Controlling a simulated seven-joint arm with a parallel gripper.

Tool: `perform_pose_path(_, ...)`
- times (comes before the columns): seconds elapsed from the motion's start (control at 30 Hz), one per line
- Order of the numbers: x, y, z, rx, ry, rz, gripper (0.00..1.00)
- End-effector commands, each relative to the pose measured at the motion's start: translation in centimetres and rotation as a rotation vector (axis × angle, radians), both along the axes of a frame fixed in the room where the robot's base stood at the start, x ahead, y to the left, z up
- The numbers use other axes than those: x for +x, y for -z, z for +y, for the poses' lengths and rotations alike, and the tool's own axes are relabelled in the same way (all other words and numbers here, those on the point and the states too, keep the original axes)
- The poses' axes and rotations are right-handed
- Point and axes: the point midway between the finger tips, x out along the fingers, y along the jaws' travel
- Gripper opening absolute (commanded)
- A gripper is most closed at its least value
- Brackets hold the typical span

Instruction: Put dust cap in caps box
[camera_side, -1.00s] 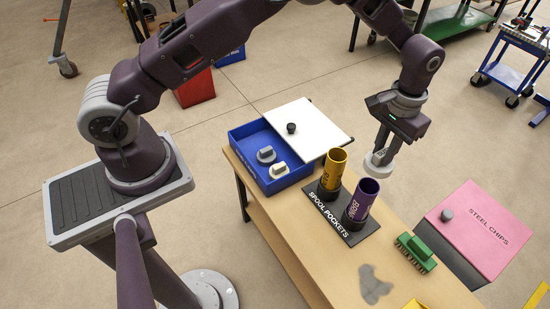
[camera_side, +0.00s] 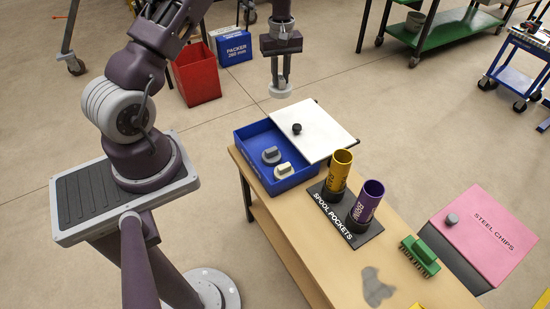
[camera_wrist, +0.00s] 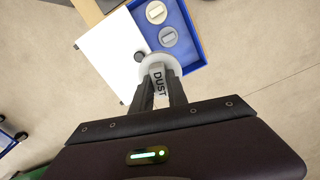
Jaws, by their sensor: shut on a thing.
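My gripper (camera_side: 281,78) is shut on a pale grey dust cap (camera_side: 280,90), held in the air above and behind the caps box. In the wrist view the cap (camera_wrist: 158,68) sits between the fingers with "DUST" on its grip. The blue caps box (camera_side: 296,182) stands at the table's far left end. Its white lid (camera_side: 325,130) with a black knob (camera_side: 297,128) is slid to the right, leaving the left part open. A grey cap (camera_side: 271,155) and a cream cap (camera_side: 284,171) lie inside the open part.
A black spool pockets stand (camera_side: 347,226) holds a yellow tube (camera_side: 339,170) and a purple tube (camera_side: 367,201) upright, right of the box. A green brush (camera_side: 420,255) and a pink-lidded steel chips bin (camera_side: 483,236) are farther right.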

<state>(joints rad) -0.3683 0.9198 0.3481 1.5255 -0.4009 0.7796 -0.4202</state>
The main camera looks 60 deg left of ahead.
Motion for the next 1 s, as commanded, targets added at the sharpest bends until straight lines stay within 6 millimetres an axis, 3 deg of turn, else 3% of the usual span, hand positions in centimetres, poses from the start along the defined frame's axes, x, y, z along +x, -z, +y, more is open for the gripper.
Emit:
perform_pose_path(0.1, -1.8, -0.1, 2.8, 0.003, -0.108, -0.002, 0.0)
perform_pose_path(0.37, -4.8, -0.3, 6.9, 0.011, -0.279, -0.007, 0.0)
perform_pose_path(0.67, -4.8, 6.6, 6.6, 0.008, -0.273, -0.002, 0.0)
perform_pose_path(0.9, -4.8, 14.2, 6.6, 0.008, -0.271, -0.003, 0.0)
perform_pose_path(1.0, -4.8, 16.5, 6.6, 0.01, -0.271, -0.005, 0.0)
